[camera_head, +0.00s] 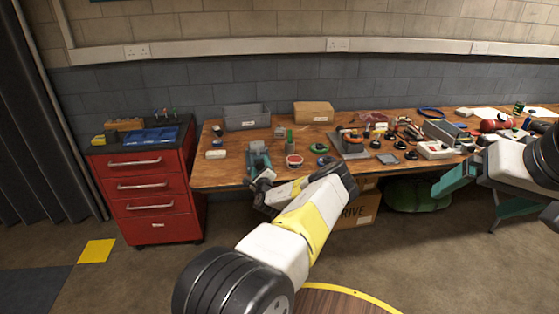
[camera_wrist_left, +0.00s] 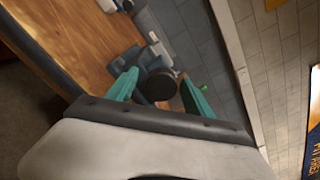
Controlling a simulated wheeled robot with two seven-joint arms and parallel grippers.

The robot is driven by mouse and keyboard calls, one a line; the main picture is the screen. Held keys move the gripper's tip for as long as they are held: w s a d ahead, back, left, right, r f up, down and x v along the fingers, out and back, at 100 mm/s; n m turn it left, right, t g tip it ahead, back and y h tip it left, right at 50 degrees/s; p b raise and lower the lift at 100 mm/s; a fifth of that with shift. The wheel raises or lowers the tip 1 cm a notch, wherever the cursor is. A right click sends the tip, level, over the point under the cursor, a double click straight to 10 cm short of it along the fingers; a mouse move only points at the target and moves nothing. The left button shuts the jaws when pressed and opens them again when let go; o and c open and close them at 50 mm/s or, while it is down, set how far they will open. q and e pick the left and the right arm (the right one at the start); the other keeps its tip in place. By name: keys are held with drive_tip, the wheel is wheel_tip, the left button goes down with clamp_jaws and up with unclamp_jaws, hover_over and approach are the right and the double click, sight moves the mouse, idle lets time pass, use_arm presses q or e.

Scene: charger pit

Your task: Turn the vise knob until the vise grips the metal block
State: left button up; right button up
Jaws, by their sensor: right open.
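The blue-grey vise (camera_head: 258,157) stands at the front edge of the wooden bench, left of the middle. In the left wrist view its body (camera_wrist_left: 157,62) lies beyond a dark round knob (camera_wrist_left: 158,86). My left gripper (camera_head: 263,183) is at the vise's front; its two green fingers (camera_wrist_left: 159,76) are apart, one on each side of the knob, with small gaps showing. I cannot tell whether the knob is between the fingertips in depth. The metal block cannot be made out. My right gripper (camera_head: 464,208) is open and empty, in front of the bench's right part.
A red drawer cabinet (camera_head: 155,205) stands left of the bench (camera_head: 222,176). A grey bin (camera_head: 247,117) and cardboard box (camera_head: 313,112) stand at the back. Several tools and small parts crowd the bench's right half. A green bag (camera_head: 418,197) and a carton (camera_head: 365,213) lie underneath.

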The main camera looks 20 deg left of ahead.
use_arm(q)
drive_tip(key=v, duration=0.7)
drive_tip(key=shift+s+d, duration=0.2)
drive_tip(key=shift+s, duration=0.15)
drive_tip(key=shift+f, duration=0.1)
